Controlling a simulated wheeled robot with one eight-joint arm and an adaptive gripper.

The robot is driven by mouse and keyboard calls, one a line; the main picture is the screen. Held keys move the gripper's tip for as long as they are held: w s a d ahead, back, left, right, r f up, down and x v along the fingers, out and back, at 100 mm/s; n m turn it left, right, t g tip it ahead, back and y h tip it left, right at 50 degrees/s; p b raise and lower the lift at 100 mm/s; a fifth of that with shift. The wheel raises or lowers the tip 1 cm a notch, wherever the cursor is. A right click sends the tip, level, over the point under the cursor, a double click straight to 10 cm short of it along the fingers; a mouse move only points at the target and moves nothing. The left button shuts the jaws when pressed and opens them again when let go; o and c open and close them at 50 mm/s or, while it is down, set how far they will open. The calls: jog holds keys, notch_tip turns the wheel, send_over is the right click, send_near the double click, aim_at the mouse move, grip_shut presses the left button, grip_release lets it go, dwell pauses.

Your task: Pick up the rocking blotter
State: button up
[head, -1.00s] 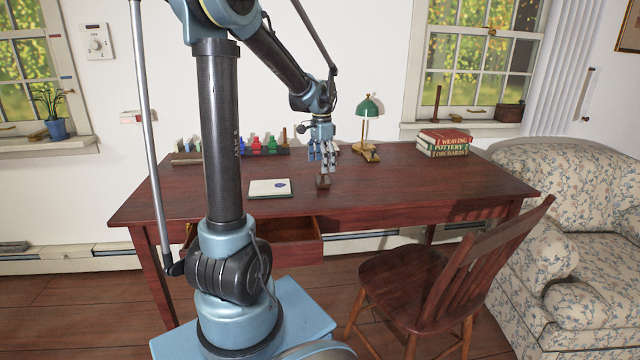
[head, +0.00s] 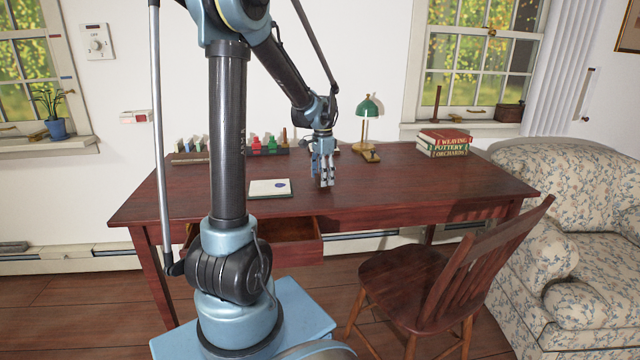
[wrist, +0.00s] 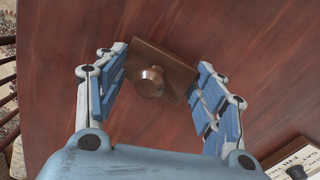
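The rocking blotter (wrist: 150,82) is a small brown wooden block with a round knob on top. In the wrist view it lies on the dark red desk between my gripper's fingers. My gripper (head: 326,184) is low over the desk's front middle in the head view, where it hides the blotter. In the wrist view my gripper (wrist: 162,68) is open, one finger on each side of the blotter. I cannot tell whether either finger touches it.
The desk (head: 430,187) has a pale pad (head: 270,188) left of my gripper. A green lamp (head: 367,125) and stacked books (head: 444,142) stand behind and right. A drawer (head: 285,232) is pulled out below. A wooden chair (head: 420,285) stands in front.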

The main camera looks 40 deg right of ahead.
dwell(0.3)
jog(key=shift+r, duration=0.1)
jog(key=shift+c, duration=0.7)
notch_tip(320, 180, up, 8)
jog(key=shift+r, duration=0.25)
jog(key=c, duration=0.4)
jog(key=shift+r, duration=0.65)
jog(key=shift+c, duration=0.3)
jog(key=o, duration=0.8)
jog(key=shift+c, duration=1.4)
